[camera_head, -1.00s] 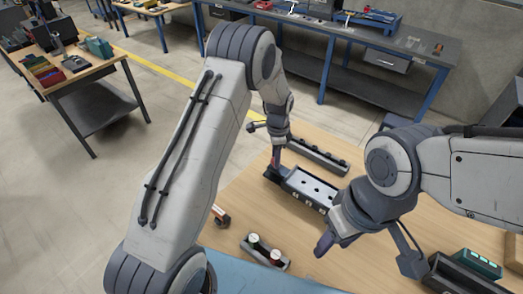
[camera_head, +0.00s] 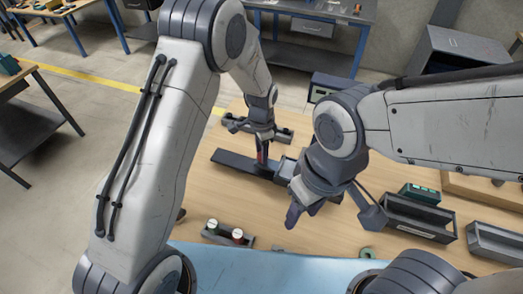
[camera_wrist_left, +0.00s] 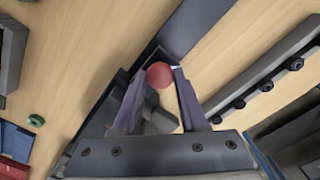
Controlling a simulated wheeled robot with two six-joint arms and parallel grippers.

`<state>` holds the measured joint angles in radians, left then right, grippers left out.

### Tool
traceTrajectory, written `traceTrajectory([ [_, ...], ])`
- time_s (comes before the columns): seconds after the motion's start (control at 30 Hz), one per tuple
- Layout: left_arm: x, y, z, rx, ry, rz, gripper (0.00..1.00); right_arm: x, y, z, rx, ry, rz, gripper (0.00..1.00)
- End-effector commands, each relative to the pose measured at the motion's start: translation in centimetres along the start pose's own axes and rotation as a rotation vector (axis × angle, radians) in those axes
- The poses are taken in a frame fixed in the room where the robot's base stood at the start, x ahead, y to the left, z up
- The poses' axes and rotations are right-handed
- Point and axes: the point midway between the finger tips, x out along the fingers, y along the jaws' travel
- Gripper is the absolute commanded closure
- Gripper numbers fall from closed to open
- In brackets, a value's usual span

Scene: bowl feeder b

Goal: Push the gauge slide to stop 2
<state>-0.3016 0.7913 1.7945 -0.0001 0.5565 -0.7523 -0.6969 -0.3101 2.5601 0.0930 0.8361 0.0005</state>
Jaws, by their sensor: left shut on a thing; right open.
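The gauge (camera_head: 235,163) is a long dark bar on the wooden table, running from left to right in the head view; its right part is hidden behind my right arm. It also shows in the left wrist view (camera_wrist_left: 190,32). My left gripper (camera_head: 262,158) is over the bar, shut on the red knob of the gauge slide (camera_wrist_left: 160,76). The rest of the slide is mostly hidden by the fingers, and the stop marks cannot be read. My right gripper (camera_head: 293,214) is open and empty, over the table in front of the gauge.
A rack with black knobs (camera_wrist_left: 265,82) lies behind the gauge. A small holder with two capped pieces (camera_head: 228,236) stands at the front. Dark bins (camera_head: 418,220) and a green-topped box (camera_head: 420,194) are at right. A green ring (camera_head: 367,253) lies near the front edge.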

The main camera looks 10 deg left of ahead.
Motion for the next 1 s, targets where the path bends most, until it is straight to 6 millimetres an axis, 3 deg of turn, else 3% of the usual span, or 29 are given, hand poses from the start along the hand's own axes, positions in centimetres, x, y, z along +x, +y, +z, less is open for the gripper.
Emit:
traceTrajectory([
  [0.23, -0.1, -0.1, 0.0, -0.003, 0.001, -0.001, 1.00, 0.0, 0.0, 0.0, 0.000, 0.000, 0.000, 0.50],
  [0.27, -0.1, -0.1, 0.0, -0.003, 0.001, -0.001, 0.51, 0.0, 0.0, 0.0, 0.000, 0.000, 0.000, 0.50],
  [0.3, -0.1, -0.1, 0.0, -0.003, 0.001, -0.001, 0.35, 0.0, 0.0, 0.0, 0.000, 0.000, 0.000, 0.50],
  [0.33, -0.1, -0.1, 0.0, -0.003, 0.001, -0.001, 0.29, 0.0, 0.0, 0.0, 0.000, 0.000, 0.000, 0.50],
  [0.73, -0.6, -0.1, -0.1, -0.001, 0.003, -0.003, 0.29, 0.3, 0.0, 0.0, 0.000, 0.000, 0.000, 0.50],
  [1.0, -5.3, -0.1, -0.1, -0.001, 0.006, -0.005, 0.29, 1.9, 0.1, 0.1, 0.003, 0.000, 0.000, 0.50],
])
